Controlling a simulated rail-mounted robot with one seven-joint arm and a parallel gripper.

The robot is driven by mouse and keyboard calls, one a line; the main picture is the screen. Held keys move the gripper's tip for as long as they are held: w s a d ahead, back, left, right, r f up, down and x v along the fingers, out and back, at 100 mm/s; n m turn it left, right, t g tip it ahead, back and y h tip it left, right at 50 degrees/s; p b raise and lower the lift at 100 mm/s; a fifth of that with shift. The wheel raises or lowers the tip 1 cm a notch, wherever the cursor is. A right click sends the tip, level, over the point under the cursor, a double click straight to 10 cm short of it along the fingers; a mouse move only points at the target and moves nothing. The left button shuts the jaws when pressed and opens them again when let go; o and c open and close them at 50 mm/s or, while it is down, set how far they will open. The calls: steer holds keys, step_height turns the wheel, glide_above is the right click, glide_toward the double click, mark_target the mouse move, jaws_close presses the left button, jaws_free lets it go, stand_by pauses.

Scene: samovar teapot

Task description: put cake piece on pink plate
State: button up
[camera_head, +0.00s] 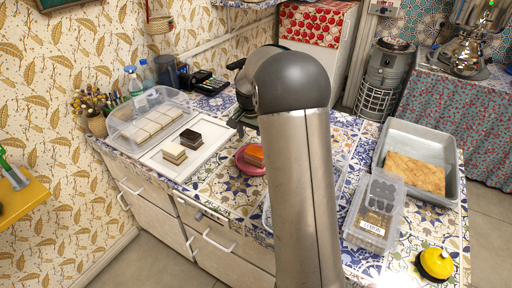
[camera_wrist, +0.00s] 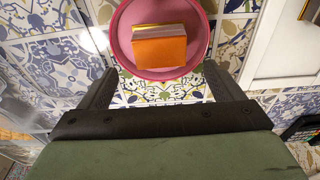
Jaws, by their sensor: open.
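The pink plate (camera_head: 242,165) lies on the patterned tile counter, beside my arm in the head view. An orange cake piece (camera_head: 254,154) rests on it. In the wrist view the pink plate (camera_wrist: 127,50) is at the top middle, and the orange cake piece (camera_wrist: 159,51) sits inside its rim. My gripper (camera_wrist: 159,67) is open, its fingers apart at either side of the plate's near edge, with nothing held between them. In the head view my arm hides most of the gripper.
A white tray (camera_head: 158,162) left of the plate holds a cream cake piece (camera_head: 174,153) and a dark one (camera_head: 191,138). A clear box (camera_head: 124,128) holds several pale pieces. At right stand a grey pan (camera_head: 453,160) and a lidded clear container (camera_head: 372,213).

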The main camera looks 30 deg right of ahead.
mark_target(254, 154)
step_height(254, 154, up, 5)
steer(key=s+a+r+n, duration=0.1)
steer(key=s+a+n, duration=0.2)
steer(key=s+a, duration=0.4)
steer(key=s+a+n, duration=0.3)
steer(key=s+a, duration=0.1)
steer(key=s, duration=0.5)
steer(key=s+a+f+n, duration=0.2)
steer(key=s, duration=0.6)
steer(key=s+a+f+n+y, duration=0.1)
steer(key=s+a+f+n, duration=0.1)
steer(key=s, duration=0.6)
steer(key=shift+s+a+f+n+g, duration=0.15)
steer(key=shift+s+a+n+g, duration=0.2)
steer(key=shift+a+n, duration=0.45)
